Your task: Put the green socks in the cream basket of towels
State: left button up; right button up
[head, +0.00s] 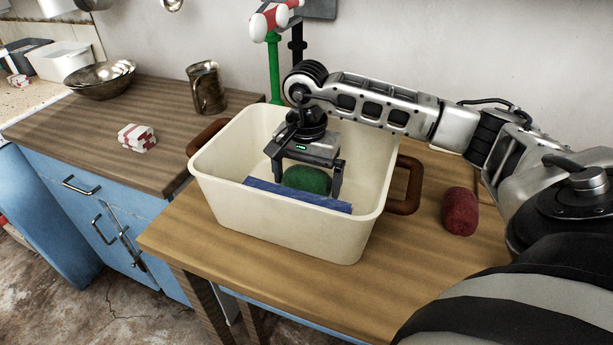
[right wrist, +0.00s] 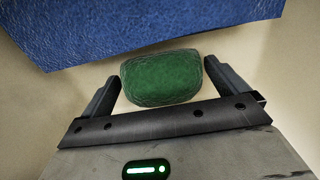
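The rolled green socks (head: 307,180) are inside the cream basket (head: 300,231), beside a folded blue towel (head: 297,195). My right gripper (head: 307,190) reaches down into the basket, with its fingers on either side of the socks. In the right wrist view the green socks (right wrist: 162,78) sit between the two spread fingers, with narrow gaps beside them, and the blue towel (right wrist: 140,28) lies just beyond. The gripper looks open. The basket floor under the socks is mostly hidden in the head view. My left gripper is not in view.
A dark red roll (head: 460,211) lies on the wooden table right of the basket's brown handle (head: 408,186). A red-and-white striped bundle (head: 136,137), a metal mug (head: 207,88) and metal bowls (head: 102,78) stand on the left counter. A green stand (head: 273,70) is behind the basket.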

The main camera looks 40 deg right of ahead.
aim_at(306, 172)
notch_tip(306, 172, up, 12)
jog(key=shift+r, duration=0.15)
dwell(0.5)
dwell(0.4)
